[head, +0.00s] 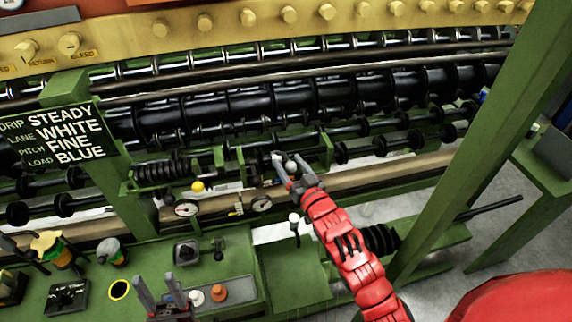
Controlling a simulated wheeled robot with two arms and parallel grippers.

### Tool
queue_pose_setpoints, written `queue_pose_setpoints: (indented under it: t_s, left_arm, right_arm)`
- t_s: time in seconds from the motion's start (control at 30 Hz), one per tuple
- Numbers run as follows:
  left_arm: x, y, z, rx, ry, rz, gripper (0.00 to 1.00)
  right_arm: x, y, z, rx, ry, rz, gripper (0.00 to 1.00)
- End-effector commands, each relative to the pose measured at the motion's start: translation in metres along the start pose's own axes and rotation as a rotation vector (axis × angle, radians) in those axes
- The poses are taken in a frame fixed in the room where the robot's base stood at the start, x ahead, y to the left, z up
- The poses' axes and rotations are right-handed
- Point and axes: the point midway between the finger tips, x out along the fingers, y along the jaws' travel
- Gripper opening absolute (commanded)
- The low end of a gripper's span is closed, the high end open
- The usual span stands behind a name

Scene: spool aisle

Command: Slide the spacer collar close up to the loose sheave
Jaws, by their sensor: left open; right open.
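My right gripper (287,163), at the end of the red arm, is open at a short dark shaft held between green brackets in the middle of the machine. A small grey rounded piece shows at its fingers; I cannot tell if it is the spacer collar or part of the gripper. The fingers hide part of the shaft. I cannot clearly pick out the spacer collar or the loose sheave among the dark discs and rings there. My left gripper (157,285) is open and empty at the bottom, over the green deck with the knobs.
A green post (480,140) rises at the right. A dark sign (62,137) stands at the left. A black spring (163,171), a yellow knob (198,187) and round gauges (261,204) lie left of and below the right gripper. An orange knob (219,292) is beside the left gripper.

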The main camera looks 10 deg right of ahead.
Motion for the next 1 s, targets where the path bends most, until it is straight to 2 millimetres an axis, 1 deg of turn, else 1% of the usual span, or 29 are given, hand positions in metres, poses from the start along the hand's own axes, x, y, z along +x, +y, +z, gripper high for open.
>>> queue_pose_setpoints:
  t_s: [0.03, 0.1, 0.2, 0.5, 0.53, 0.67, 0.7, 0.77, 0.8, 0.87, 0.9, 0.93, 1.0]
  left_arm:
    - [-0.004, 0.0, 0.001, 0.0, 0.0, 0.0, 0.5]
    - [-0.006, 0.0, 0.001, 0.0, 0.0, 0.0, 0.5]
    - [-0.007, 0.0, 0.001, 0.0, 0.0, 0.0, 0.5]
    - [-0.007, 0.0, 0.001, 0.0, 0.0, 0.0, 0.5]
    - [-0.007, 0.0, 0.001, 0.0, 0.0, 0.0, 0.5]
    - [-0.007, 0.0, 0.001, 0.0, 0.0, 0.0, 0.5]
    - [-0.007, 0.0, 0.001, 0.0, 0.0, 0.0, 0.5]
    - [-0.007, 0.0, 0.001, 0.0, 0.0, 0.0, 0.5]
    - [-0.007, 0.0, 0.001, 0.0, 0.0, 0.0, 0.5]
    - [-0.007, 0.0, 0.001, 0.0, 0.0, 0.0, 0.5]
    - [-0.007, 0.0, 0.001, 0.0, 0.0, 0.0, 0.5]
    - [-0.007, 0.0, 0.001, 0.0, 0.0, 0.0, 0.5]
    - [-0.007, 0.0, 0.001, 0.0, 0.0, 0.0, 0.5]
  right_arm:
    - [0.007, 0.0, 0.002, -0.001, 0.001, -0.002, 0.71]
    - [0.014, -0.001, 0.001, -0.001, 0.002, -0.002, 0.71]
    - [0.021, -0.001, -0.001, -0.001, 0.002, -0.002, 0.71]
    - [0.023, 0.0, -0.001, 0.0, 0.0, -0.001, 0.71]
    - [0.023, 0.0, -0.001, -0.001, 0.0, -0.001, 0.69]
    - [0.023, 0.0, -0.001, -0.001, 0.001, -0.001, 0.46]
    - [0.023, 0.0, -0.001, -0.001, 0.001, -0.001, 0.38]
    - [0.023, 0.0, -0.001, -0.001, 0.001, -0.001, 0.28]
    - [0.023, 0.0, -0.001, -0.001, 0.001, -0.001, 0.2]
    - [0.023, 0.0, -0.001, -0.001, 0.001, -0.001, 0.1]
    - [0.023, 0.0, -0.001, -0.001, 0.001, -0.001, 0.02]
    - [0.023, 0.0, -0.001, -0.001, 0.001, -0.001, 0.0]
    - [0.023, 0.0, -0.001, -0.001, 0.001, -0.001, 0.0]
